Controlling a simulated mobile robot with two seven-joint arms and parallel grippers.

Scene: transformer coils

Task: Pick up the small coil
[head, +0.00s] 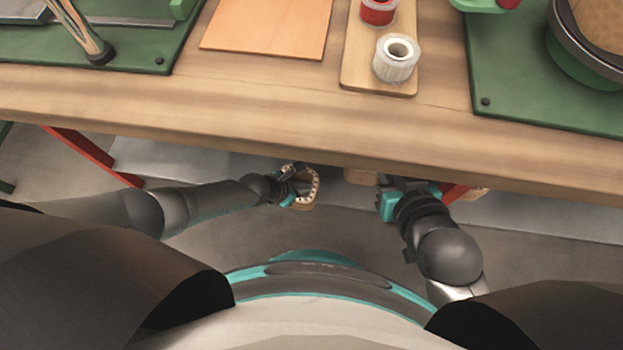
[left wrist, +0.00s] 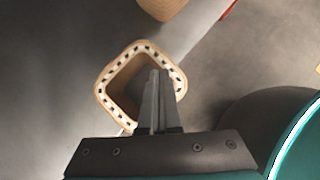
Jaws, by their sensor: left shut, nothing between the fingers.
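A small tan hollow coil with rounded corners and a white rim with dark marks (left wrist: 102,93) lies below my left gripper in the left wrist view. It also shows in the head view (head: 314,188), low beyond the table's front edge. My left gripper (left wrist: 158,74) is shut and empty; its fingers overlap the coil's opening and right side in the picture. Whether they reach inside or touch it, I cannot tell. In the head view the left gripper (head: 292,180) partly covers the coil. My right gripper (head: 387,198) is beside the table's front edge, its fingers not clear.
The wooden table (head: 250,120) spans the view above both grippers. On it are a white roll (head: 396,70) and a red one (head: 379,12) on a board, and green mats (head: 140,50) at both sides. Another tan piece (head: 360,177) shows beneath the edge. Grey floor lies around.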

